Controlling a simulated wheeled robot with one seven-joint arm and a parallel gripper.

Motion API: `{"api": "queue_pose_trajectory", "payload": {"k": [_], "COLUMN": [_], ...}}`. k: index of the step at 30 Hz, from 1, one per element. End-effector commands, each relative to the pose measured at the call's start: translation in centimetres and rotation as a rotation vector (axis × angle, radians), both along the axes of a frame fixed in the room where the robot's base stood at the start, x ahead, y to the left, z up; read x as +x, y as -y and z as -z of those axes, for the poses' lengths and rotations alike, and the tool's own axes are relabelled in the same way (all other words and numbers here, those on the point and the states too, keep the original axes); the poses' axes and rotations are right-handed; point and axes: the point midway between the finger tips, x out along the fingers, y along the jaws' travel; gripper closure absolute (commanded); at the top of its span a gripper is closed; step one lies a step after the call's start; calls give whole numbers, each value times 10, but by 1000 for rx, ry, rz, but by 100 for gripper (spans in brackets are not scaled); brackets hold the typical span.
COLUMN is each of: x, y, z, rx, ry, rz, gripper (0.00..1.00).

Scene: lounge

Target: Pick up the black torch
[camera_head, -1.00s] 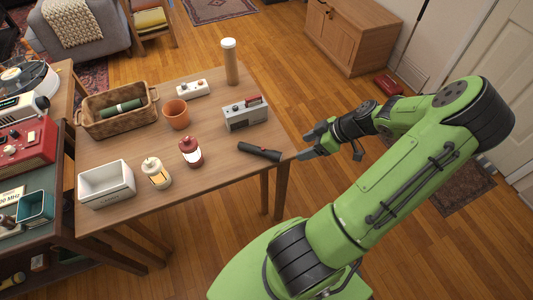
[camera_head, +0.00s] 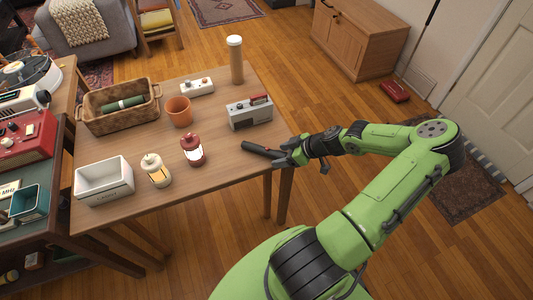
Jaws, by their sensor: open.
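The black torch (camera_head: 257,149) lies on the wooden table (camera_head: 225,172) near its right edge. My gripper (camera_head: 283,155) is open at the torch's right end, with its fingers reaching in from the right. The fingers overlap that end of the torch in this view. I cannot tell whether they touch it.
A grey radio (camera_head: 249,114) stands just behind the torch. A red lantern (camera_head: 192,149) and a cream lantern (camera_head: 156,171) stand to the left.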

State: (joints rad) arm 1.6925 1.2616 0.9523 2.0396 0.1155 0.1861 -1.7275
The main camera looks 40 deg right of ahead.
Motion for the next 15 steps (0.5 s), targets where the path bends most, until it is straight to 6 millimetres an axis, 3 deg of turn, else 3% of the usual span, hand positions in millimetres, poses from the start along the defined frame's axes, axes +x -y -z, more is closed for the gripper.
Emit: {"api": "queue_pose_trajectory", "payload": {"k": [6, 15], "x": [2, 2], "y": [-1, 0], "z": [1, 1], "rx": [-1, -1], "ry": [1, 1], "rz": [0, 0], "gripper": [32, 76]}}
